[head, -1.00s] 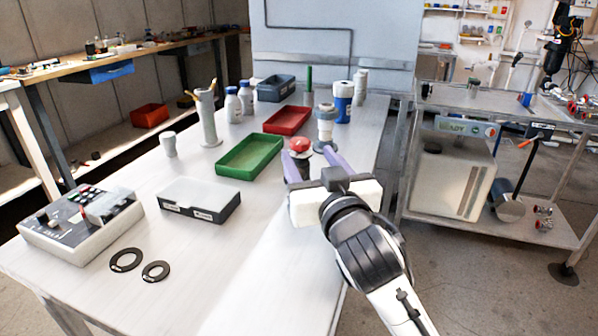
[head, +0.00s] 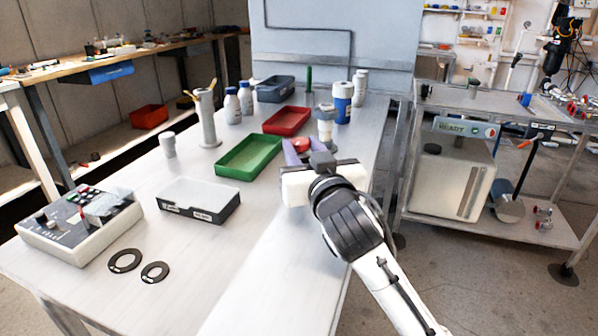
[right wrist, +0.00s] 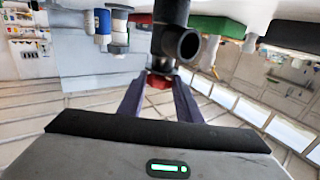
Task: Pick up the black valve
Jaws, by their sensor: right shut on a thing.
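The black valve (right wrist: 177,42) shows in the right wrist view as a dark body with a round open port and a red part (right wrist: 159,80). In the head view only its red top (head: 300,145) shows clearly; my gripper hides most of the body. My right gripper (head: 299,151) is shut on the valve, with its purple fingers on either side of the red part; they also show in the right wrist view (right wrist: 158,92). I cannot tell whether the valve is clear of the table. My left gripper is not in view.
A green tray (head: 228,173) and a red tray (head: 271,130) lie left of the gripper. A grey-white fitting (head: 325,128) and a blue-white container (head: 343,105) stand close behind it. The table (head: 255,245) is clear at the front right.

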